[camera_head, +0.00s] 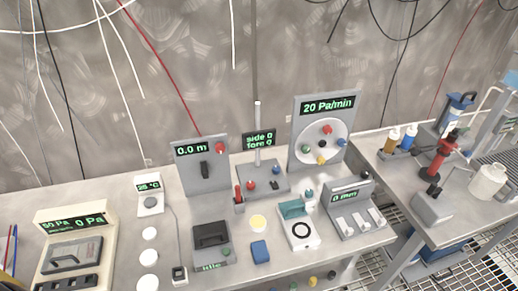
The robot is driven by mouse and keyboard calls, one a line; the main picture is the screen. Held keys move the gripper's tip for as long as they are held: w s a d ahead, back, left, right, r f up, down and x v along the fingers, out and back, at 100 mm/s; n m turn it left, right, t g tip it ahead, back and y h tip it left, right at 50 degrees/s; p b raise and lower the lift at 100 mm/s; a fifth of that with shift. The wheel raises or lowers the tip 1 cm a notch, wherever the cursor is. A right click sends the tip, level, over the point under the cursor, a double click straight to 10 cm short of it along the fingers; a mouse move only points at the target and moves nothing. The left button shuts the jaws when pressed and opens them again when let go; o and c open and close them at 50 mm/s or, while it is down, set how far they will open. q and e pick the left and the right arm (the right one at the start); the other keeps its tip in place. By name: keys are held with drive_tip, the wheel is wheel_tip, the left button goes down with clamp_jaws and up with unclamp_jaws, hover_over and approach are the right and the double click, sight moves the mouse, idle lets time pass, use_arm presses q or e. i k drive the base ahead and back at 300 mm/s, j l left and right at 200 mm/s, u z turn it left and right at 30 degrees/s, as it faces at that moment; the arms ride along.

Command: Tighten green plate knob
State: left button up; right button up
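A grey upright panel (299,170) with a green-lit "20 Pa/min" display (328,105) stands at the back of the bench, right of centre. It carries a round white plate (335,153) with several coloured knobs. The green knob (306,148) is on the plate's left side. A red knob (327,129) is at the top, a blue knob (341,142) at the right, a yellow knob (321,160) at the bottom and a dark knob (321,143) near the middle. How tight the green knob is cannot be told. Neither of my grippers is in view.
A control box (263,181) with a white post stands left of the panel. A teal-topped device (292,209) and a switch box (354,208) stand in front. A "0.0 m" panel (202,168) is farther left. A side table (397,177) holds bottles and a red stand (441,152).

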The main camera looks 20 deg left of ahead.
sight(305, 149)
drive_tip(key=i+l+u, duration=0.15)
drive_tip(key=l+u, duration=0.25)
drive_tip(key=i+l+u, duration=0.1)
drive_tip(key=u, duration=0.35)
drive_tip(key=l+u, duration=0.85)
drive_tip(key=i+j, duration=0.05)
